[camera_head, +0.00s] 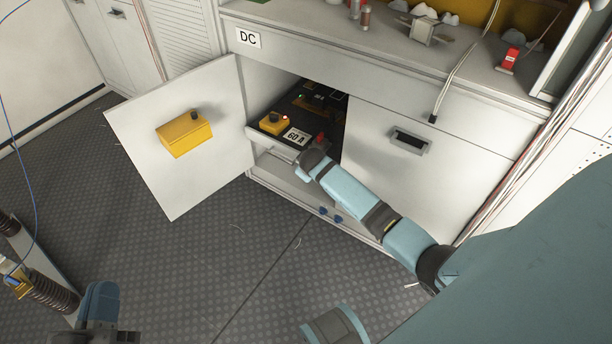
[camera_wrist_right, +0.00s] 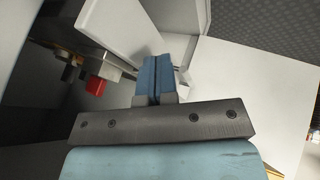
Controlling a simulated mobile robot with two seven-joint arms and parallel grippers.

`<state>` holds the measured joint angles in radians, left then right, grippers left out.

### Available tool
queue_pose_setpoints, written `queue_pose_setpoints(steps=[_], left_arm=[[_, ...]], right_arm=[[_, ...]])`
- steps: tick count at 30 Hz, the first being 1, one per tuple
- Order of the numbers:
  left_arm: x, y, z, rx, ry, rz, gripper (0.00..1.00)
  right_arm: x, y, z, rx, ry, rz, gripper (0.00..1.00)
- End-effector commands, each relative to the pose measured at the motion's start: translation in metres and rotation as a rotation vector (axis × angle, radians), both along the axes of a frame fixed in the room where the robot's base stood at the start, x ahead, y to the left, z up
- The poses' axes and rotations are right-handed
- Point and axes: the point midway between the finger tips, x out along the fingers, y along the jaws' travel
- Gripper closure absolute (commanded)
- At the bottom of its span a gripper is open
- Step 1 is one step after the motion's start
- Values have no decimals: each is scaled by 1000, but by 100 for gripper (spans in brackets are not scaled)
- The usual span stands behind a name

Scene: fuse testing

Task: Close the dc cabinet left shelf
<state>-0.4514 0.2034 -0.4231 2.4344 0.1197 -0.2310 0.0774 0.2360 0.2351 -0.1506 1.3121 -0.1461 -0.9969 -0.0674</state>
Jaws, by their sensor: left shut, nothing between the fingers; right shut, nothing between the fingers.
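The DC cabinet (camera_head: 275,62) has its left door (camera_head: 150,105) swung open. Inside, the left shelf (camera_head: 272,145) carries a dark panel with a yellow button box and a "60 A" label. Its white front edge shows at the opening; how far out it sits is hard to judge. My right arm reaches to the opening, and its wrist hides the shelf's right front part. In the right wrist view my right gripper (camera_wrist_right: 157,78) is shut, close to white panels; contact cannot be told. My left gripper (camera_head: 100,300) is shut and empty, low at the left, away from the cabinet.
A yellow box (camera_head: 184,134) is on the open door's inner face. The closed right door (camera_head: 425,165) has a recessed handle. A red part (camera_wrist_right: 97,86) is left of the right fingers. The worktop (camera_head: 390,45) above holds small parts and a cable. The floor before the cabinet is mostly clear.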

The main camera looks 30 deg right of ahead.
Motion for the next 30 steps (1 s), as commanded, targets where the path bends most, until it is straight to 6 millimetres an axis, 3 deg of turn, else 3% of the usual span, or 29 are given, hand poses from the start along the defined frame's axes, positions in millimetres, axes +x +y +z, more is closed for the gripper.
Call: queue_pose_setpoints(steps=[6, 17, 24, 30], left_arm=[[1, -1, -9, 14, 26, -7, 100], [1, -1, -8, 15, 27, -8, 100], [0, 0, 3, 1, 0, 0, 100], [0, 0, 2, -4, -6, 4, 100]], right_arm=[[5, -13, -1, 1, 1, 0, 100], [6, -16, 1, 1, 1, 0, 100], [22, -53, 2, -2, 2, -2, 100], [23, -55, 0, 0, 2, 1, 100]])
